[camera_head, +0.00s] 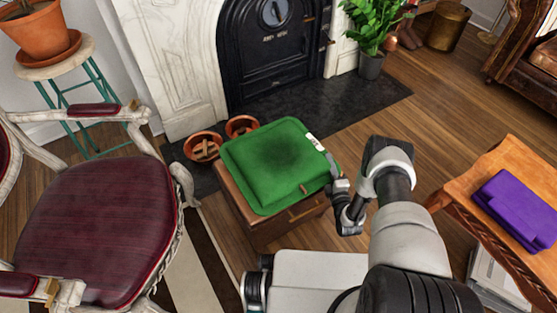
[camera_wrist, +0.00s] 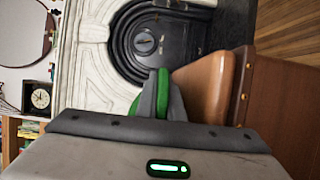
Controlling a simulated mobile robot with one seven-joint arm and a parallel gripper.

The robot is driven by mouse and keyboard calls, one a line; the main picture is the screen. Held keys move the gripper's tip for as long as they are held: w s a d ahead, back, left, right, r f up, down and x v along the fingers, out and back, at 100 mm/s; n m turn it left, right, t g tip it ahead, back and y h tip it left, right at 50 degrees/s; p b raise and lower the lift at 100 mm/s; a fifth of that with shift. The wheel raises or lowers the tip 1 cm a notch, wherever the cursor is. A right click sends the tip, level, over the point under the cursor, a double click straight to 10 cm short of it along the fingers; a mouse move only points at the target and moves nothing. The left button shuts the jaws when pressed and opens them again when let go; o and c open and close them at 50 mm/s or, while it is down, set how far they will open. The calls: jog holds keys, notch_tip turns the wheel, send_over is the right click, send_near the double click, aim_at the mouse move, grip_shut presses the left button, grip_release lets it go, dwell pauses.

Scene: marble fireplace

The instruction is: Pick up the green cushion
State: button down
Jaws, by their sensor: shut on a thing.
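The green cushion (camera_head: 270,165) is a square, padded piece with a small white tag on its right edge. In the head view it lies over the top of a brown box-like stool (camera_head: 262,228). My gripper (camera_head: 333,175) is at the cushion's right edge, shut on it. In the wrist view the grey fingers of my gripper (camera_wrist: 160,95) close on a narrow strip of the green cushion (camera_wrist: 163,82). Most of the cushion is hidden there. I cannot tell whether it is lifted off the stool, whose tan padded top (camera_wrist: 205,85) shows beside the fingers.
A red armchair (camera_head: 100,225) stands at left. Two terracotta pots (camera_head: 203,146) sit behind the stool, before the black fireplace (camera_head: 268,45). A wooden table (camera_head: 500,190) with a purple folded item (camera_head: 518,208) is at right. Open floor (camera_head: 425,105) lies at back right.

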jog(key=shift+r, duration=0.2)
notch_tip(320, 180, up, 16)
jog(key=p, duration=0.8)
jog(key=shift+f+p, duration=0.15)
jog(key=shift+p, duration=0.15)
notch_tip(320, 180, up, 7)
jog(key=p, duration=0.4)
notch_tip(320, 180, down, 7)
jog(key=b, duration=0.8)
dwell(0.7)
dwell(0.7)
